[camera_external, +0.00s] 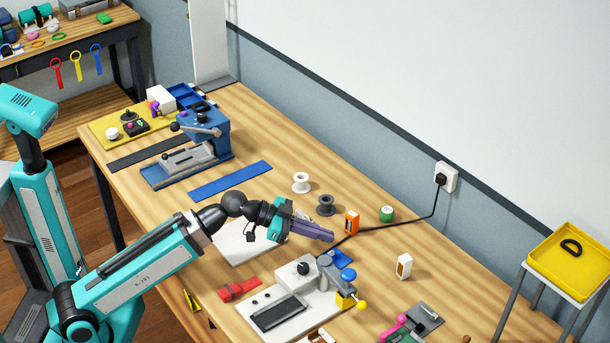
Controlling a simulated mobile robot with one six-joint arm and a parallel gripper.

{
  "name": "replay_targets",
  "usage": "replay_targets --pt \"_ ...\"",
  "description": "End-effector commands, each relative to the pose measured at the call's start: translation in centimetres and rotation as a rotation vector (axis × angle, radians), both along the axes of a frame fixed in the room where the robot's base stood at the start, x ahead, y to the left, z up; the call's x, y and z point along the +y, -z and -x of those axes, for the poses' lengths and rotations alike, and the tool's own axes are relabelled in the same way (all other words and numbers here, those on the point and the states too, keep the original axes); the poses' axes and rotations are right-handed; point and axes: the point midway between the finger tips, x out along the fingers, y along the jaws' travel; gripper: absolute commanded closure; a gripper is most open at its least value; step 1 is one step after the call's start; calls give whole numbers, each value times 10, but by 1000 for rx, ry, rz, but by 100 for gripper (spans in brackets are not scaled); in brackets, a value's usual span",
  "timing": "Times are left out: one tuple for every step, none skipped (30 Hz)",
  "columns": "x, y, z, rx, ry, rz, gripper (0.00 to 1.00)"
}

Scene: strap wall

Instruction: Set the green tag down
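My gripper (328,234) is over the middle of the workbench, above the area between a white plate and a white-and-grey machine. Its purple-grey fingers point right and slightly down. Their tips look close together, but the angle does not show whether they are open or shut. I cannot make out a green tag in or near the fingers. A round green spool-like thing (387,214) stands near the wall, and a dark green piece (393,337) shows at the bottom edge; I cannot tell that either is the tag.
The white-and-grey machine (290,303) stands just below my gripper. A white plate (236,250) lies left of it. A blue strip (230,181) lies further back. Bare wood shows at right.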

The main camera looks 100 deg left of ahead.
Motion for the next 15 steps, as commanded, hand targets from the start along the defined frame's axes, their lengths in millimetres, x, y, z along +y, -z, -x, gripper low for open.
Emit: replay_targets --pt "0 -10 -4 1 -15 0 100" --pt "1 -13 -6 1 -27 0 100" --pt "2 -16 -9 1 -42 0 100" --pt "2 -18 -11 1 -52 0 100" --pt "3 -21 -13 1 -64 0 100" --pt "4 -25 -15 1 -79 0 100" --pt "4 -28 -17 1 -90 0 100" --pt "5 -31 -19 0 -101 -1 100" --pt "5 -35 -22 0 -114 -1 100" --pt "5 -38 -24 1 -126 0 100" --pt "6 -41 -26 0 -137 -1 100" --pt "6 -46 -29 0 -151 -1 100" --pt "7 -49 -31 1 -162 -1 100" --pt "6 -52 -33 0 -171 -2 100" --pt "6 -57 -36 0 -185 -1 100"
